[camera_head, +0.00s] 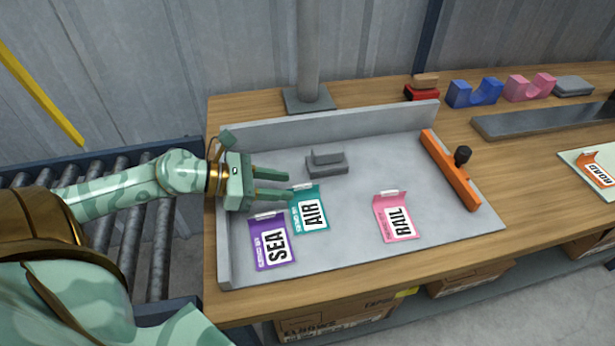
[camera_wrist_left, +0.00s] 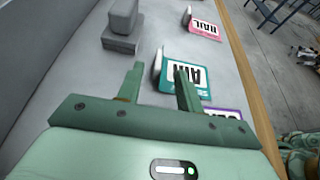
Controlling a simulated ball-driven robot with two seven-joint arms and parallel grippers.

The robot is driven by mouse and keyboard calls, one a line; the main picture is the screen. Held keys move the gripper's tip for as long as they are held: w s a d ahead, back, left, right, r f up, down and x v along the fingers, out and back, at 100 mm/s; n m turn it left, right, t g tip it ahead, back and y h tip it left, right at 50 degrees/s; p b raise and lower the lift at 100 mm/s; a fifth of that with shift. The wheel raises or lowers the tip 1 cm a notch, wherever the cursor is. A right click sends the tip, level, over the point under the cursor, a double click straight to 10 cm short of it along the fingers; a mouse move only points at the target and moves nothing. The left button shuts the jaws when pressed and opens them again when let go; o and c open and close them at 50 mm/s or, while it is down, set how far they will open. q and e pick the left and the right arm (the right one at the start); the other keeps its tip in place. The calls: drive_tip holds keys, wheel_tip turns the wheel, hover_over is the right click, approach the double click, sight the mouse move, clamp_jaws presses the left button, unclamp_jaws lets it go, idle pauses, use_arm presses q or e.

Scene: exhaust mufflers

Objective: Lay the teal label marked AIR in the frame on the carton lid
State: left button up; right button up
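The teal label marked AIR (camera_head: 311,210) lies flat in the grey tray (camera_head: 360,248), between the purple SEA label (camera_head: 271,243) and the pink RAIL label (camera_head: 397,217). A pale raised tab stands at its far edge. My left gripper (camera_head: 290,185) is open and empty, its fingers above and just beyond that tab. In the left wrist view the teal label (camera_wrist_left: 198,82) lies beyond and right of the fingertips, its tab near the gap between the fingers. No framed carton lid can be made out. My right gripper is not in view.
A grey stepped block (camera_head: 327,164) sits in the tray behind the labels. An orange bar (camera_head: 451,170) with a black knob lies at the tray's right side. A ROAD label (camera_head: 597,170) lies far right. Blue (camera_head: 474,93) and pink cradles stand at the back.

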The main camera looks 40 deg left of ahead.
use_arm(q)
drive_tip(key=shift+x, duration=1.1)
drive_tip(key=shift+a, duration=0.1)
clamp_jaws()
